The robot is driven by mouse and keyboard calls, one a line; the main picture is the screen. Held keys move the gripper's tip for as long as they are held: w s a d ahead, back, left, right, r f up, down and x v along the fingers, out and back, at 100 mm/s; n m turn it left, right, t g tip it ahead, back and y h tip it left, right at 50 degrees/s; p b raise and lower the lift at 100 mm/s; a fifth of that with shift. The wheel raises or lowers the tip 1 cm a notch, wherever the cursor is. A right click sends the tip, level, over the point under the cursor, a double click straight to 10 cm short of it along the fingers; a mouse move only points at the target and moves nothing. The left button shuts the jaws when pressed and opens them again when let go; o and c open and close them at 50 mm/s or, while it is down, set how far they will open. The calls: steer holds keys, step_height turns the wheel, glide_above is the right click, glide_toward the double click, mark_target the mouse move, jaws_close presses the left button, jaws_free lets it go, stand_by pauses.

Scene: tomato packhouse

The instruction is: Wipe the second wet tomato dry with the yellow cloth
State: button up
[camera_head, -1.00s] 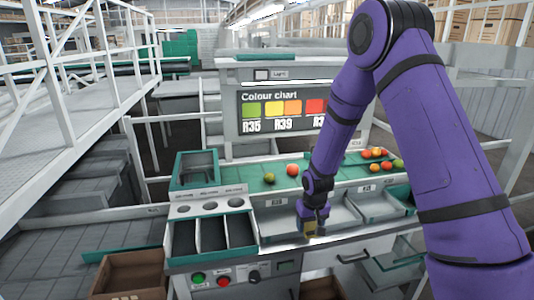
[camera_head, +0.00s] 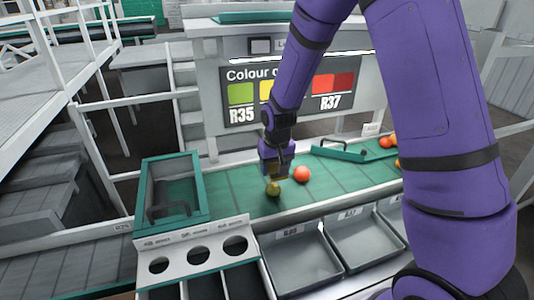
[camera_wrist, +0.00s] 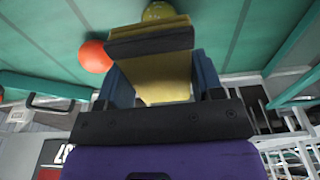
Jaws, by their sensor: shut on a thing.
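My gripper (camera_head: 276,170) is shut on the yellow cloth (camera_wrist: 160,78), which hangs folded between the fingers in the wrist view. In the head view the cloth end is right at the top of a green-yellow tomato (camera_head: 273,188) on the green belt (camera_head: 235,192). This tomato also shows in the wrist view (camera_wrist: 158,12), just past the cloth. I cannot tell whether cloth and tomato touch. A red-orange tomato (camera_head: 302,174) lies just to the right; it also shows in the wrist view (camera_wrist: 95,55). Wetness on either tomato cannot be made out.
A green-rimmed bin (camera_head: 203,190) stands at the left end of the belt. A panel with round sizing holes (camera_head: 197,250) and grey trays (camera_head: 300,264) lie in front. More tomatoes (camera_head: 388,141) are at the right. The colour chart board (camera_head: 240,118) stands behind.

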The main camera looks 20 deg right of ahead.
mark_target(275, 190)
steer(key=shift+w, duration=0.2)
steer(key=shift+f, duration=2.5)
steer(key=shift+f, duration=0.4)
steer(key=shift+w, duration=0.25)
steer(key=shift+w, duration=0.9)
steer(key=shift+s, duration=2.25)
steer(key=shift+w, duration=0.15)
steer(key=shift+w, duration=2.1)
